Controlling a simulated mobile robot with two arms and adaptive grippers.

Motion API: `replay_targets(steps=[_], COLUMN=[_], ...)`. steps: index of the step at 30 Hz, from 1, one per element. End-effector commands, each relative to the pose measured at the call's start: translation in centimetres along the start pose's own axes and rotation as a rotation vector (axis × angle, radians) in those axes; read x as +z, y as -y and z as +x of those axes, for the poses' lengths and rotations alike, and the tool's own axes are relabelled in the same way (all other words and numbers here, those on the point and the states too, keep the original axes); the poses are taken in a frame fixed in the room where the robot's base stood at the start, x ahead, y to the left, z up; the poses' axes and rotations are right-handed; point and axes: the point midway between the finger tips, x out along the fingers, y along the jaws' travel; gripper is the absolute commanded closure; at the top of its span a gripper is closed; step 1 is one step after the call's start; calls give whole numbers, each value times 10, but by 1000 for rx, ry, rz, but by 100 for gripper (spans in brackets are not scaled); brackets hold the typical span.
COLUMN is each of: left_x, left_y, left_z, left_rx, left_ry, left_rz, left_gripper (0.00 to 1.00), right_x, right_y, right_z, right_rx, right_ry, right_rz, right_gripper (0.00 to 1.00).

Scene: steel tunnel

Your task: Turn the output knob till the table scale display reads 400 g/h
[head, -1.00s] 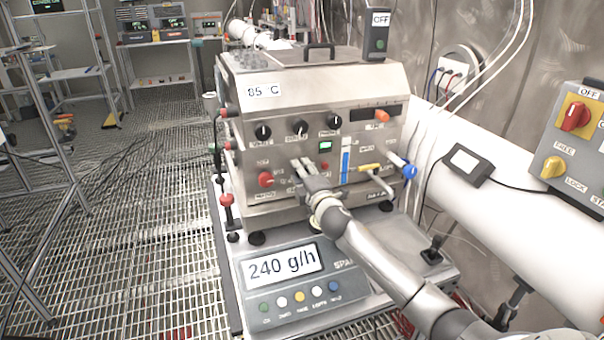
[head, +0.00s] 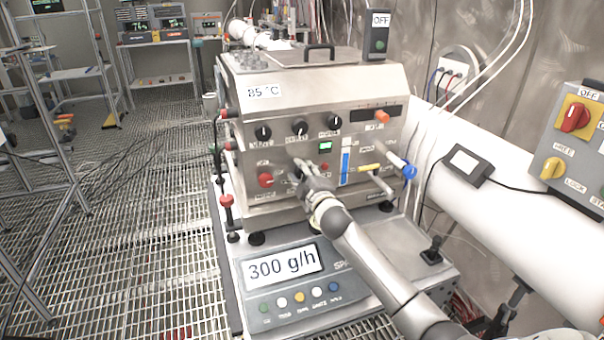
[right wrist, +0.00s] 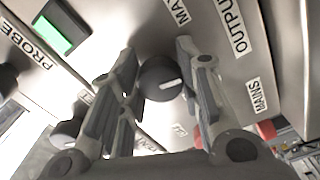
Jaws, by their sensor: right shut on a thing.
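The table scale (head: 330,287) stands in front of the steel machine (head: 300,185), and its display (head: 283,263) reads 300 g/h. My right gripper (head: 301,167) reaches the lower middle of the machine's front panel. In the right wrist view my right gripper (right wrist: 158,85) has its fingers on either side of a round black knob (right wrist: 160,80) with a white mark, and is shut on it. A label reading OUTPUT (right wrist: 238,25) is beside it. In the head view the gripper mostly hides this knob. My left gripper is not in view.
Three black knobs (head: 300,128) sit in a row above my gripper. A red knob (head: 265,180) is to its left, and a yellow-handled lever (head: 369,168) and a blue-ended valve (head: 409,171) to its right. A white pipe (head: 510,185) runs along the right.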

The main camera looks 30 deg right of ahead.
Motion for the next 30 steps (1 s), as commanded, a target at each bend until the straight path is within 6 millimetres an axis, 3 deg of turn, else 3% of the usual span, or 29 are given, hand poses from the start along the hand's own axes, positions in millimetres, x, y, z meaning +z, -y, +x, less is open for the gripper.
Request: replay_targets(steps=[5,6,11,23,30], left_x=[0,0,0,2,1], left_y=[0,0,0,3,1], left_z=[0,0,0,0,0], left_rx=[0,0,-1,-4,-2], left_ry=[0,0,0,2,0], left_rz=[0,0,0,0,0], left_gripper=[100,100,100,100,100], right_x=[1,1,1,0,0], right_y=[1,1,1,1,2], right_z=[0,0,0,-4,-34], right_rx=[-2,-2,-2,-1,-2], right_ry=[2,2,2,0,-1], right_rz=[-1,-1,-1,-2,-3], right_gripper=[92,67,46,45,45])
